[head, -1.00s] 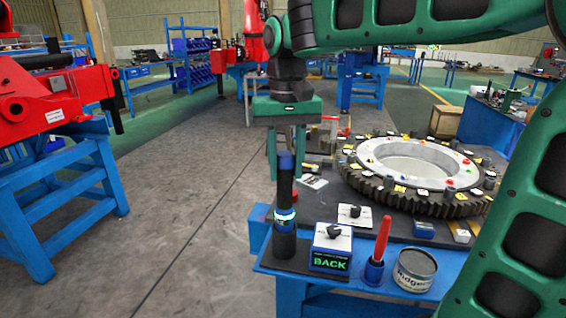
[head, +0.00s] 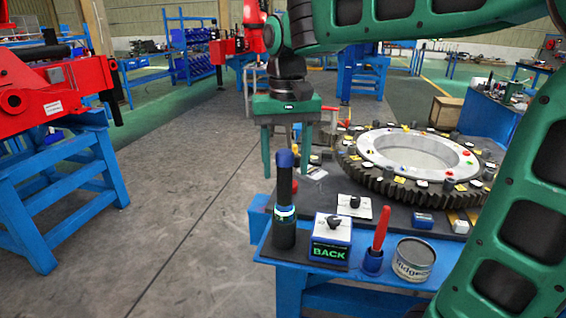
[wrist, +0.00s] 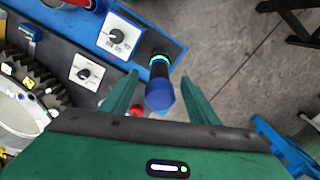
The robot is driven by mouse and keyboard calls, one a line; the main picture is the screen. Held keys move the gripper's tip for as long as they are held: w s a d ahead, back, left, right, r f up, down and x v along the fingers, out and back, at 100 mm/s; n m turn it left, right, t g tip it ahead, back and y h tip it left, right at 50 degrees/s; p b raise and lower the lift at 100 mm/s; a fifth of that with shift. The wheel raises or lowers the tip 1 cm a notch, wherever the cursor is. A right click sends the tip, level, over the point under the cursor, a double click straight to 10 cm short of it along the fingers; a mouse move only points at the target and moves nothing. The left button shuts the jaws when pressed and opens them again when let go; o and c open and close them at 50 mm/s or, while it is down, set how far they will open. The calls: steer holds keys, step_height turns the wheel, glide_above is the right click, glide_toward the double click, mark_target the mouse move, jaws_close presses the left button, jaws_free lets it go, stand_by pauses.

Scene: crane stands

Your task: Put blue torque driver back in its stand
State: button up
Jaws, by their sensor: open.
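The blue torque driver (head: 284,184) is a dark upright cylinder with a blue cap, at the near left corner of the blue table. A green glowing ring circles it low down, above a dark lower section (head: 284,236). I cannot tell whether that section is the stand or part of the driver. My gripper (head: 287,170) is open and points down over the driver. In the wrist view the blue cap (wrist: 159,94) shows between the two green fingers (wrist: 160,80), with a gap on both sides. Nothing is held.
Close right of the driver is a box labelled BACK (head: 330,238) with a knob. Beyond are a red-handled tool (head: 381,228) in a blue holder, a can (head: 413,260) and a large toothed ring (head: 370,178). Left of the table is open floor (head: 190,220).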

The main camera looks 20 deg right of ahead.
steer(key=shift+r, duration=2.55)
